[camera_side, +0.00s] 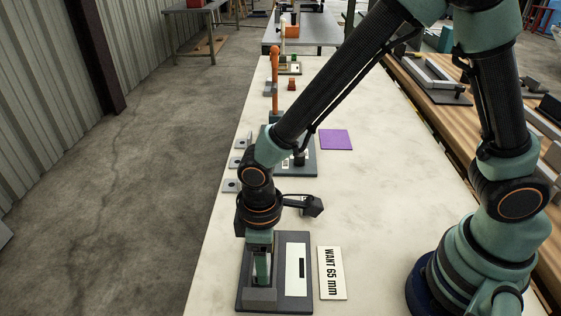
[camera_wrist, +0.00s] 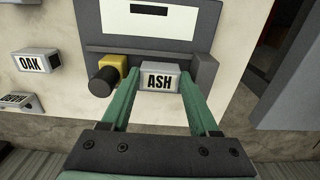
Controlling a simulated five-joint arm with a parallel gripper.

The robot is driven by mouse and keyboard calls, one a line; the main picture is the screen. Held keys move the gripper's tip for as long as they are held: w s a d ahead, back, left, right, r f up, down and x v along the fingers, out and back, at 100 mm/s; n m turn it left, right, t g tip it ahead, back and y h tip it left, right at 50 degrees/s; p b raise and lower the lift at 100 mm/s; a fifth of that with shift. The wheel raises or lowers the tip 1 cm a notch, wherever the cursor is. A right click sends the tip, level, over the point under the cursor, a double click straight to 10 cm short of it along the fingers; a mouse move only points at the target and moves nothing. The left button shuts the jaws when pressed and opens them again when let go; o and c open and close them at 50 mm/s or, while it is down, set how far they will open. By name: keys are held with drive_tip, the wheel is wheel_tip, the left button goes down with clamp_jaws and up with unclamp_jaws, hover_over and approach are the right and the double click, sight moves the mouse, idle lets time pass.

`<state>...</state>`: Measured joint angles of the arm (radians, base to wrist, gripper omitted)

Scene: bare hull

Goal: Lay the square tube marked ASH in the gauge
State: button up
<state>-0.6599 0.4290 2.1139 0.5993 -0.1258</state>
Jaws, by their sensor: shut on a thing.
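The square tube marked ASH (camera_wrist: 159,80) is a short grey piece with its label facing the wrist camera. My gripper (camera_wrist: 159,72) has its two green fingers on either side of it and is shut on it. The tube is at the edge of the gauge (camera_side: 297,304), a dark plate with a white panel. In the wrist view, a yellow block with a black knob (camera_wrist: 107,76) is left of the tube and a grey block (camera_wrist: 205,70) is right of it. I cannot tell whether the tube rests on the gauge. In the side view my gripper (camera_side: 262,272) hides the tube.
A tube marked OAK (camera_wrist: 37,61) and another labelled tube (camera_wrist: 15,103) lie to the left in the wrist view. A WANT 65 mm card (camera_side: 331,272) lies beside the gauge. A purple square (camera_side: 336,140) is farther back. The pale bench right of the card is clear.

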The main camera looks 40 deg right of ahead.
drive_tip(key=shift+f, duration=0.45)
drive_tip(key=o, duration=1.1)
drive_tip(key=shift+f, duration=0.15)
drive_tip(key=shift+c, duration=0.2)
wheel_tip(320, 180, up, 12)
drive_tip(key=d+r+m+t, duration=0.2)
drive_tip(key=d+r+m, duration=0.2)
drive_tip(key=d, duration=0.7)
drive_tip(key=d+r+m+t, duration=0.3)
drive_tip(key=d+r+m, duration=0.2)
drive_tip(key=d, duration=0.6)
drive_tip(key=shift+r+t, duration=0.3)
drive_tip(key=shift+r, duration=0.4)
